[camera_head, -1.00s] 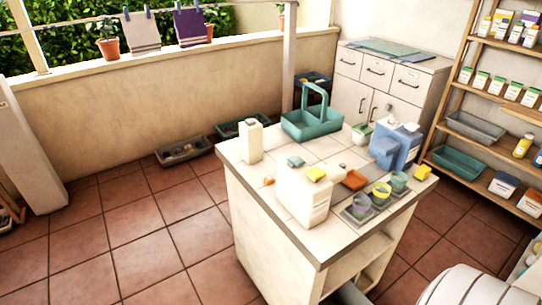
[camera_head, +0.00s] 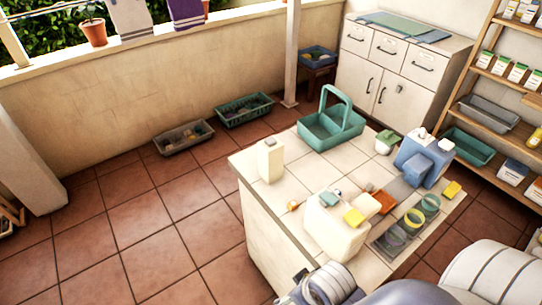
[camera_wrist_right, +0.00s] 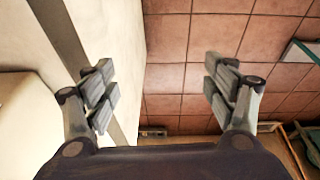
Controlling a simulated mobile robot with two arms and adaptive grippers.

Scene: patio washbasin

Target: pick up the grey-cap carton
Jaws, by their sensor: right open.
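The carton cannot be made out in that view. My left gripper is not in view.
A teal caddy (camera_head: 331,128), a blue dispenser (camera_head: 422,158) and a grey tray (camera_head: 385,243) with cups are also on top. Floor (camera_head: 150,230) left of the island is clear.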

